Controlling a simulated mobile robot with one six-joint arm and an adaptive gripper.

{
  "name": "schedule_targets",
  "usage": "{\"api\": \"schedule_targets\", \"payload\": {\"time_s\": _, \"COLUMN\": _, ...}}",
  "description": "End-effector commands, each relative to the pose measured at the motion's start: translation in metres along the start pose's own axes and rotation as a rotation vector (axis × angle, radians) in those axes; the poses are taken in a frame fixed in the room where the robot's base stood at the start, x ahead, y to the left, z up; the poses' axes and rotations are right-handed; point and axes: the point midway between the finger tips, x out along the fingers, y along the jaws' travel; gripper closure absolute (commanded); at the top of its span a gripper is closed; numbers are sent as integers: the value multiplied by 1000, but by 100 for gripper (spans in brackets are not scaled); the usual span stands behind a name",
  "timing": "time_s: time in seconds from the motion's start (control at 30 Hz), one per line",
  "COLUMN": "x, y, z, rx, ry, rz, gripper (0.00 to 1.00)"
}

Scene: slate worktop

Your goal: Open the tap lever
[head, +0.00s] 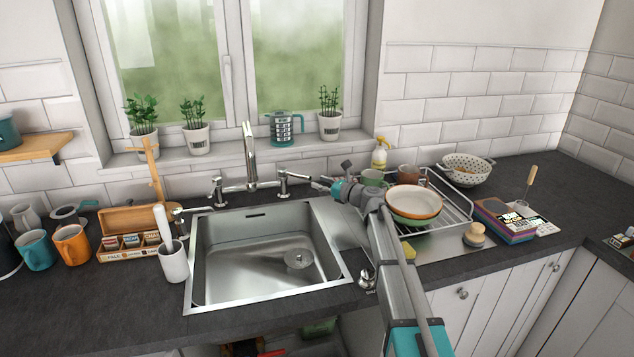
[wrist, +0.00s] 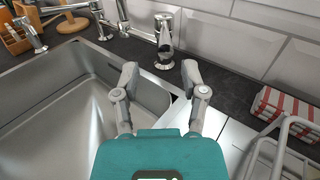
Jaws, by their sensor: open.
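A chrome bridge tap (head: 250,157) with a tall spout stands behind the sink. It has a lever handle on each side: the left lever (head: 217,188) and the right lever (head: 285,181). My gripper (head: 322,183) is open and empty, just right of the right lever at about counter height. In the wrist view the right lever's chrome body (wrist: 164,42) stands just beyond and between my open fingertips (wrist: 160,74), apart from them.
The steel sink (head: 205,262) is empty. A dish rack (head: 462,208) with bowls and mugs stands on the right. A red-striped cloth (wrist: 288,112) lies near the wall. The tiled wall is close behind the tap.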

Motion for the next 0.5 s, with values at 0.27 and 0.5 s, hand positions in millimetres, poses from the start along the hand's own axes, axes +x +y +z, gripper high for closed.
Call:
{"api": "schedule_targets", "payload": {"time_s": 0.27, "x": -10, "y": 0, "z": -4, "rx": -3, "ry": 5, "rz": -8, "gripper": 60}}
{"api": "schedule_targets", "payload": {"time_s": 0.5, "x": -8, "y": 0, "z": 14, "rx": -3, "ry": 4, "rz": -6, "gripper": 100}}
